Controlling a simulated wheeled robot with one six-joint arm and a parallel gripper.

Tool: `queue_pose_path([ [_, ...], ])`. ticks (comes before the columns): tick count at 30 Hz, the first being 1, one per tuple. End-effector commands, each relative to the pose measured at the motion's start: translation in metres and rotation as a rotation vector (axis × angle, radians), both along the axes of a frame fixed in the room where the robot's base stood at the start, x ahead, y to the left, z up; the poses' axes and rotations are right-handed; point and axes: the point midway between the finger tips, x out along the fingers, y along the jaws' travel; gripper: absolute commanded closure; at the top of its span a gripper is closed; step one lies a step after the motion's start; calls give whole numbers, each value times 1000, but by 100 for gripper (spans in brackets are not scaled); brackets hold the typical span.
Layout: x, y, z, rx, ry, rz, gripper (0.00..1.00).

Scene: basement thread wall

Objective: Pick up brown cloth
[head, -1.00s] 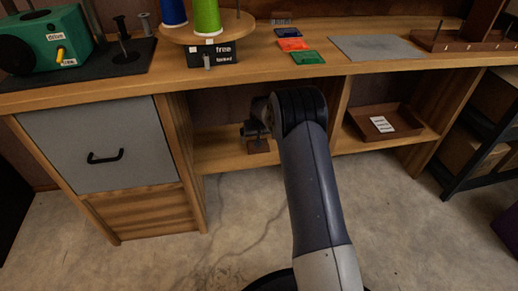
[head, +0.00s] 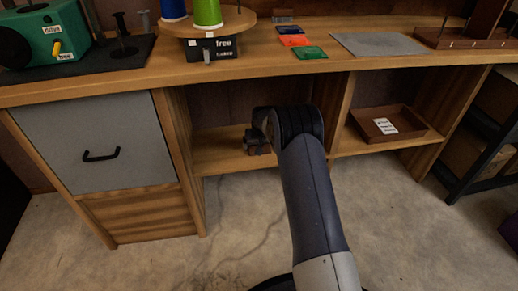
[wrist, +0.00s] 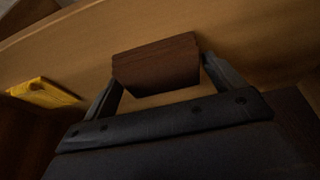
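The brown cloth (wrist: 157,65), a small dark folded block, lies on the wooden shelf under the bench. In the wrist view it sits between the tips of my gripper (wrist: 162,70), one finger on each side. The fingers are spread wide, and any gap to the cloth is too small to make out. In the head view my gripper (head: 257,140) is low over the shelf in the middle bay, and only a bit of the cloth (head: 258,150) shows under it.
A yellow piece (wrist: 42,93) lies on the shelf to the left in the wrist view. The bench top (head: 280,68) is above my gripper. A brown tray (head: 388,123) with a white label stands in the right bay. A grey drawer front (head: 95,140) is at left.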

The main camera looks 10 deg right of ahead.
Motion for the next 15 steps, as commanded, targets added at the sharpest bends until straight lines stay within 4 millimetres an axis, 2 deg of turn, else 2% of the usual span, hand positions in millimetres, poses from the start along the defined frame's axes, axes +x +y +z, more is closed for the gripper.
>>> queue_pose_path([
  [1,0,0,0,0,0,0,15],
  [10,0,0,0,0,0,0,39],
  [15,0,0,0,0,0,0,41],
])
